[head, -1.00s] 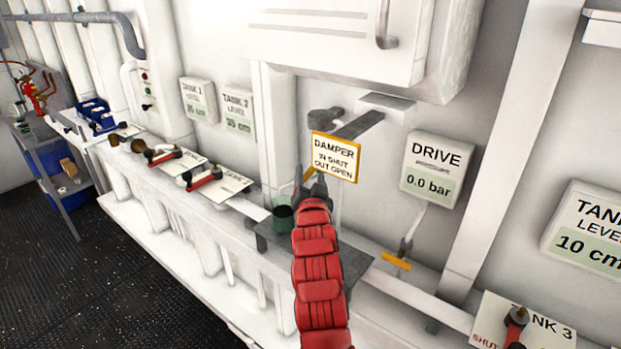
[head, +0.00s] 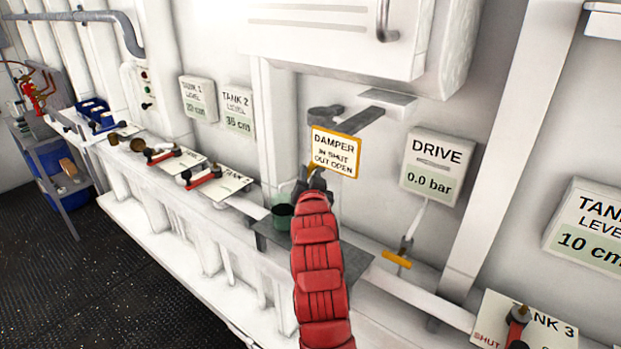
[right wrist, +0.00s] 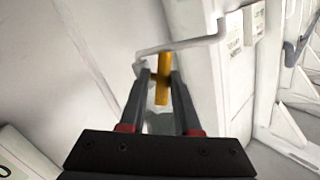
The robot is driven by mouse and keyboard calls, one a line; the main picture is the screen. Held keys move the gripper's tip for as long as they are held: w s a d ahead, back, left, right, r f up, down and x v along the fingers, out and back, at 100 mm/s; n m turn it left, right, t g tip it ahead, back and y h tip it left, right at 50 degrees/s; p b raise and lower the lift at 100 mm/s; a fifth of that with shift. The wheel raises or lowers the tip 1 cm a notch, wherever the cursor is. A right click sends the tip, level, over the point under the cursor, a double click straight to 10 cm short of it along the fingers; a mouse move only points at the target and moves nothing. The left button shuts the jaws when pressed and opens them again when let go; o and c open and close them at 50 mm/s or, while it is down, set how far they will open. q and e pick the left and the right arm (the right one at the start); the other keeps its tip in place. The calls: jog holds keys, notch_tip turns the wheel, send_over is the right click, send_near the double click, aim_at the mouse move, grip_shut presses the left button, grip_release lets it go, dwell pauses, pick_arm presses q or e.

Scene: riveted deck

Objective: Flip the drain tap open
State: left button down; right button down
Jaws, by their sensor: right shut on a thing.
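The drain tap's yellow lever (right wrist: 162,78) stands between my right gripper's fingertips in the right wrist view, beside a pale pipe (right wrist: 185,45). My right gripper (right wrist: 160,82) is shut on this lever. In the head view the right gripper (head: 312,180) is just below the damper sign (head: 335,151), and only a bit of yellow shows at its tips. The tap's body is mostly hidden by my red arm and the fingers. A clear vessel with a dark green cup (head: 283,216) stands just left of the gripper. My left gripper is out of view.
Another yellow handle (head: 397,259) hangs below the drive gauge (head: 437,166), to the right. A dark damper lever (head: 358,121) juts from the wall above. Red-handled valves (head: 203,184) line the ledge at left. The tank 3 valve (head: 517,322) is at lower right.

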jog(key=shift+r+n+g+h+b, duration=0.15)
jog(key=shift+n+g+h+b, duration=0.25)
jog(key=shift+n+g+b, duration=0.8)
jog(key=shift+r+n+g+b, duration=0.1)
jog(key=shift+n+g+b, duration=0.3)
jog(key=shift+n+b, duration=0.2)
jog(key=c, duration=0.6)
grip_release()
jog(key=shift+c, duration=0.2)
